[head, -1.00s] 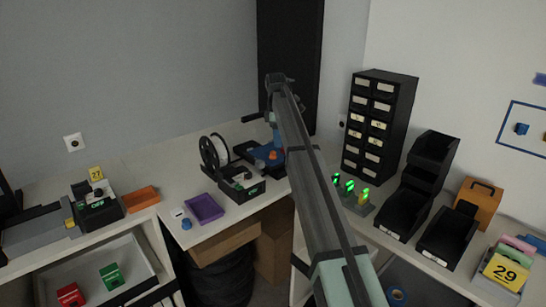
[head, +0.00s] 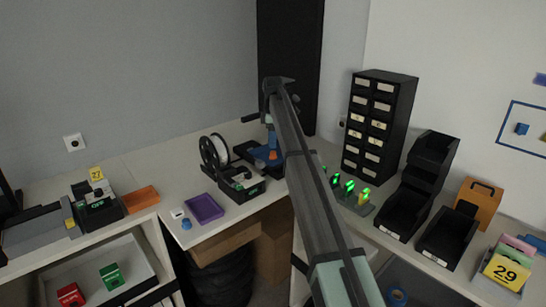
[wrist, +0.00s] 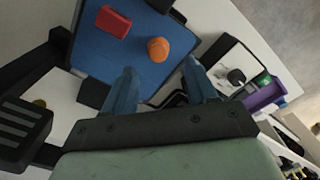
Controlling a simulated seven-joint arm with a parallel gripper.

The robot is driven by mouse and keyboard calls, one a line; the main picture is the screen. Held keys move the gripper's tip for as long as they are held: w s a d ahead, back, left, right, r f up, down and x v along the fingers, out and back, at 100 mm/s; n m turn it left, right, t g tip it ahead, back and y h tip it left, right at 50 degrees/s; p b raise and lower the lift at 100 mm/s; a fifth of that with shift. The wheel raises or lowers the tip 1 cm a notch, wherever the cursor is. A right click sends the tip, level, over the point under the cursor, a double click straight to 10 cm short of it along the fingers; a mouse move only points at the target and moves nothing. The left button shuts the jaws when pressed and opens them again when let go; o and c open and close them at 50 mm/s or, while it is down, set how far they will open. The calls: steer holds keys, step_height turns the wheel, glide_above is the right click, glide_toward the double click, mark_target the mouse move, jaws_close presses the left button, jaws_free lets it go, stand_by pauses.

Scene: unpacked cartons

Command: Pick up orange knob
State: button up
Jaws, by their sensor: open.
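The orange knob (wrist: 158,49) is a small round piece on a blue plate (wrist: 112,68) in the wrist view. In the head view the knob (head: 273,156) is small, on the back part of the table. My gripper (wrist: 161,84) has two blue fingers spread apart with nothing between them. In the wrist view the knob lies just beyond the fingertips, between their lines, and is apart from them. In the head view my arm partly hides the gripper.
A red block (wrist: 113,22) lies on the plate left of the knob. A white spool (head: 220,149) on a black stand and a purple tray (head: 205,207) stand to the left. A black drawer cabinet (head: 380,125) stands to the right.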

mark_target(273, 152)
steer(key=shift+w+f, duration=0.1)
steer(key=shift+f, duration=2.65)
steer(key=shift+c, duration=0.3)
jaws_close()
